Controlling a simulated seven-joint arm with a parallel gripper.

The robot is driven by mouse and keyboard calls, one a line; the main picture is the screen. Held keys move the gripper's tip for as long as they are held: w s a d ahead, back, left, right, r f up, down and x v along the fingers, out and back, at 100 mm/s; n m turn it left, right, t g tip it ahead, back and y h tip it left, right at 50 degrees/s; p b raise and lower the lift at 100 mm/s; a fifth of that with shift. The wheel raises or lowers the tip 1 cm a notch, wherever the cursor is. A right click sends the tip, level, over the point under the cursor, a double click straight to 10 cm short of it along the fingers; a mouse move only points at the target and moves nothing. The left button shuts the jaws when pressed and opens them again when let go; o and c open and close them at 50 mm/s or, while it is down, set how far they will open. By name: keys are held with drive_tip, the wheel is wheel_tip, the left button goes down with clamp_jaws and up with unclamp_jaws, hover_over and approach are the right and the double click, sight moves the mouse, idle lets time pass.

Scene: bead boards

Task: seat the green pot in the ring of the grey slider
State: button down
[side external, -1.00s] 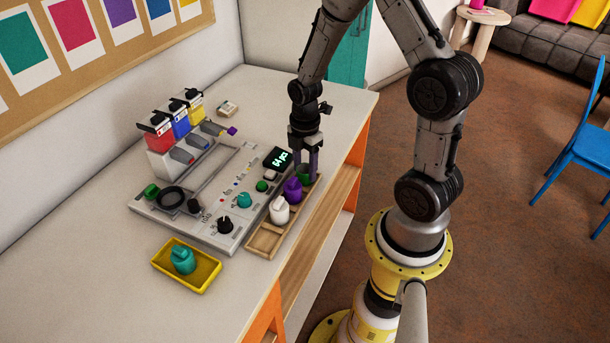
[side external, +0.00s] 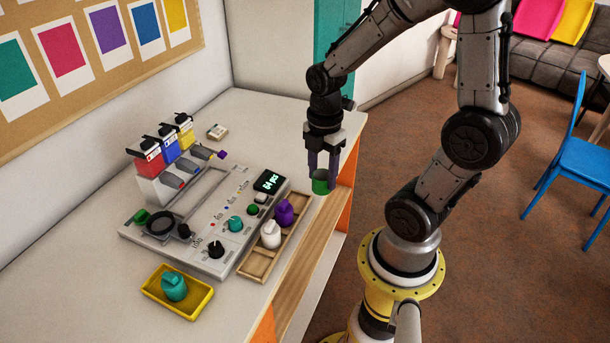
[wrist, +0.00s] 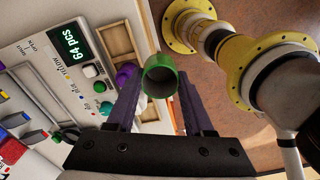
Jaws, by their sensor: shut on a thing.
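My gripper (side external: 322,168) is shut on the green pot (side external: 320,183), an open-topped cup. It holds the pot in the air above and right of the wooden tray, near the table's edge. In the wrist view the pot (wrist: 159,77) sits between the two fingertips, its round mouth facing the camera, and looks empty. The grey slider's dark ring (side external: 160,224) is at the front left of the grey machine (side external: 208,268), well to the left of my gripper. No pot shows in the ring.
The wooden tray (side external: 257,264) holds a purple pot (side external: 284,213) and a white pot (side external: 271,236). A yellow tray (side external: 196,309) with a teal pot (side external: 174,287) stands in front. Red, blue and yellow dispensers (side external: 168,150) rise behind the ring. A display (side external: 270,182) reads "64 pcs".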

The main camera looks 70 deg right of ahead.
drive_tip(key=s+a+r, duration=0.2)
drive_tip(key=s, duration=0.3)
drive_tip(key=w+r, duration=0.4)
drive_tip(key=w, duration=0.8)
drive_tip(key=w+r, duration=0.5)
drive_tip(key=w, duration=0.7)
drive_tip(key=w+a+f+n, duration=0.25)
drive_tip(key=w+a, duration=0.45)
drive_tip(key=w, duration=0.4)
drive_tip(key=shift+n, duration=0.75)
drive_tip(key=shift+w+a+f, duration=0.55)
drive_tip(key=shift+a+f, duration=1.05)
drive_tip(key=shift+f, duration=0.75)
drive_tip(key=shift+w+a+f, duration=0.6)
drive_tip(key=shift+a+f, duration=1.05)
drive_tip(key=shift+f, duration=0.7)
drive_tip(key=shift+w+a+f, duration=0.55)
drive_tip(key=shift+a+f, duration=1.05)
drive_tip(key=shift+f, duration=0.75)
drive_tip(key=shift+f, duration=0.95)
